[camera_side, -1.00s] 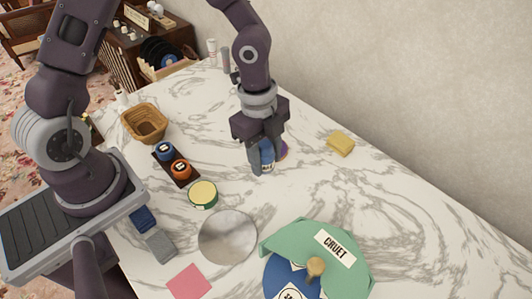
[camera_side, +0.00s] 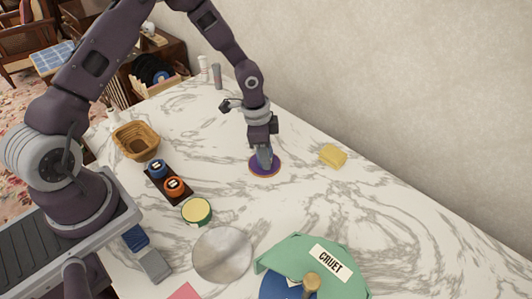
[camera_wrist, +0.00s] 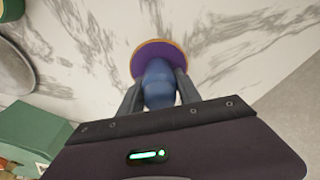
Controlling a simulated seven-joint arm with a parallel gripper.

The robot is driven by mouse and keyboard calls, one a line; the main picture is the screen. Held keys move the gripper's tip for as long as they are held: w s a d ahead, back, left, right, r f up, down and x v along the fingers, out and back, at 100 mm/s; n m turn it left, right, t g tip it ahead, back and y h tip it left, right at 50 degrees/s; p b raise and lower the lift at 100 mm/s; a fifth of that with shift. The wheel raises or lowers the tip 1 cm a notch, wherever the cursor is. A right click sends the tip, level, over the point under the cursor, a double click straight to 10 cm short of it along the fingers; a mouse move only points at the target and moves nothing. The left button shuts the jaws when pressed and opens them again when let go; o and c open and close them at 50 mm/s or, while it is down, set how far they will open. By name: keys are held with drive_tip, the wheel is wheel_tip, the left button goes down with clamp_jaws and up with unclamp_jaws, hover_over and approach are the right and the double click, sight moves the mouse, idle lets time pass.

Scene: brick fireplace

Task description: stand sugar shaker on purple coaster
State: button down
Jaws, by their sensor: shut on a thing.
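My gripper (camera_side: 264,160) points down over the purple coaster (camera_side: 253,168), a round purple disc with an orange-brown rim. In the wrist view, my gripper (camera_wrist: 158,92) is shut on a blue rounded object (camera_wrist: 160,88), seemingly the sugar shaker. It looks upright between the fingers, with the coaster (camera_wrist: 150,52) around and beyond its top. In the side view the fingers hide most of the shaker. I cannot tell whether its base touches the coaster.
A dark tray (camera_side: 179,194) holds a blue and an orange jar, near a wicker basket (camera_side: 135,142). A yellow-lidded tin (camera_side: 197,211), silver disc (camera_side: 223,255) and green CRUET piece (camera_side: 345,275) lie nearer. A yellow sponge (camera_side: 333,156) is right. Marble around the coaster is clear.

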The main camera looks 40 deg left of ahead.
drive_tip(key=c, duration=0.8)
unclamp_jaws()
drive_tip(key=shift+c, duration=0.2)
drive_tip(key=r, duration=0.4)
drive_tip(key=a+r, duration=0.1)
drive_tip(key=r, duration=0.3)
drive_tip(key=s+r, duration=0.1)
drive_tip(key=r, duration=0.3)
drive_tip(key=shift+s+a, duration=0.1)
drive_tip(key=shift+a, duration=0.05)
drive_tip(key=s+r+n+t+y, duration=0.3)
drive_tip(key=s+r+n, duration=0.4)
drive_tip(key=s+r, duration=1.05)
drive_tip(key=s+d+r+n+t+h, duration=0.1)
drive_tip(key=s+n, duration=0.1)
drive_tip(key=s, duration=0.6)
drive_tip(key=shift+r+n+h, duration=0.25)
drive_tip(key=shift+n+h, duration=0.05)
